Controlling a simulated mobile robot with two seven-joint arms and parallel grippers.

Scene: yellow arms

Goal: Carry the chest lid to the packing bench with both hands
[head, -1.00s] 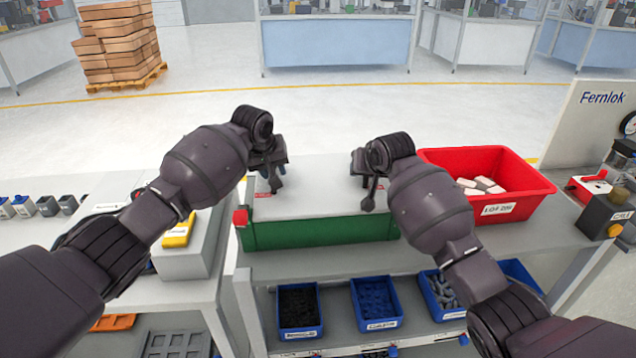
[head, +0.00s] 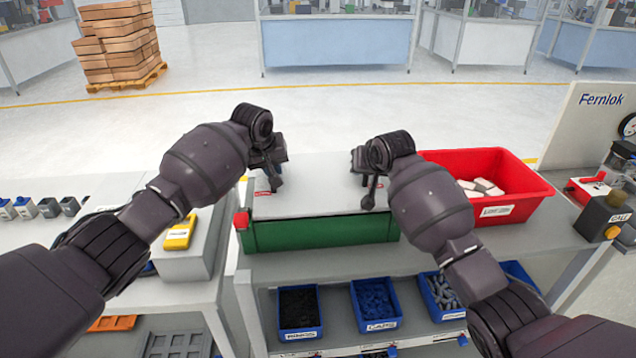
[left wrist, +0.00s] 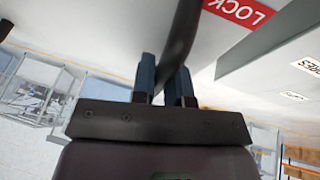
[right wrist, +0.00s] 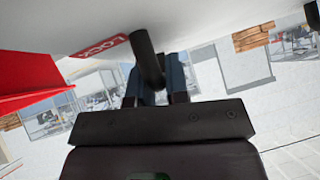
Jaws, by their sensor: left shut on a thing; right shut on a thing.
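The chest lid (head: 315,203) is a flat pale grey panel with dark handles and red LOCK labels. It lies level over the green chest (head: 320,234); I cannot tell whether a small gap separates them. My left gripper (head: 272,180) is shut on the lid's left handle; in the left wrist view the dark handle (left wrist: 178,40) passes between its fingers (left wrist: 165,85). My right gripper (head: 369,182) is shut on the right handle, whose dark bar (right wrist: 147,58) shows between the fingers (right wrist: 156,82) in the right wrist view. No bench is clearly marked as the packing bench.
A red bin (head: 535,190) of pale pieces stands close right of the chest. Blue bins (head: 376,304) sit on the shelf below. A separate bench to the left holds a grey box (head: 185,262) with a yellow device (head: 180,234). The floor behind is clear up to the pallet (head: 125,82).

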